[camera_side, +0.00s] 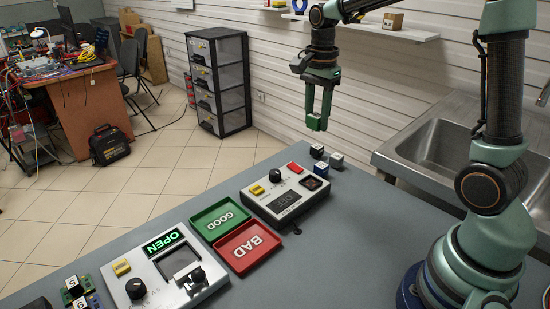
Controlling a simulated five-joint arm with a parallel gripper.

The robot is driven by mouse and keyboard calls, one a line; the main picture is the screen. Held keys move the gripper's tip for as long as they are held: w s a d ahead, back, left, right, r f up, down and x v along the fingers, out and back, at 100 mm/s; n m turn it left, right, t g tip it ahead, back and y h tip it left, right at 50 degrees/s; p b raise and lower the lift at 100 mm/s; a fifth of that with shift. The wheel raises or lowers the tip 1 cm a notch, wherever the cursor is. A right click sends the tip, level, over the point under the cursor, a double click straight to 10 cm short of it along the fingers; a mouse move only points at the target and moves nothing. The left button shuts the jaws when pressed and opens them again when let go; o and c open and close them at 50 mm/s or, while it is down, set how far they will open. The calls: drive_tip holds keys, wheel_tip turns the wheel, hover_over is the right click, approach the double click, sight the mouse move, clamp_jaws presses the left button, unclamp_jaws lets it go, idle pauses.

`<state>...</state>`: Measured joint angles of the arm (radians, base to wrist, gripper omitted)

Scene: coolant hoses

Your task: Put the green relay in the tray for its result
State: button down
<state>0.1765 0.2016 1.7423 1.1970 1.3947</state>
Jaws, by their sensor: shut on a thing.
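My gripper (318,120) hangs above the far end of the grey bench, fingers pointing down. It is shut on a small green block, the green relay (316,124), held in the air between the fingertips. The green tray marked GOOD (205,216) and the red tray marked BAD (268,256) lie side by side on the bench, to the left of and below my gripper in the picture. Both trays look empty. A tester (282,197) with a dim display, too small to read surely, stands beside the trays. Another tester (140,273) shows a lit green OPEN.
Several small blocks, including a black one (317,150), a blue one (321,169) and a grey-green one (336,159), stand by the far tester. A sink (445,150) is at the right. Small parts (77,291) sit at the lower left. The bench front is clear.

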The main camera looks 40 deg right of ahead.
wheel_tip(320, 180, up, 3)
drive_tip(key=shift+f, duration=0.15)
drive_tip(key=shift+a+r, duration=0.1)
drive_tip(key=shift+r, duration=0.25)
drive_tip(key=a+f, duration=0.1)
drive_tip(key=a, duration=0.9)
hover_over(248, 247)
wheel_tip(248, 247, down, 2)
wheel_tip(248, 247, down, 20)
drive_tip(key=shift+f, duration=0.15)
drive_tip(key=shift+c, duration=2.3)
unclamp_jaws()
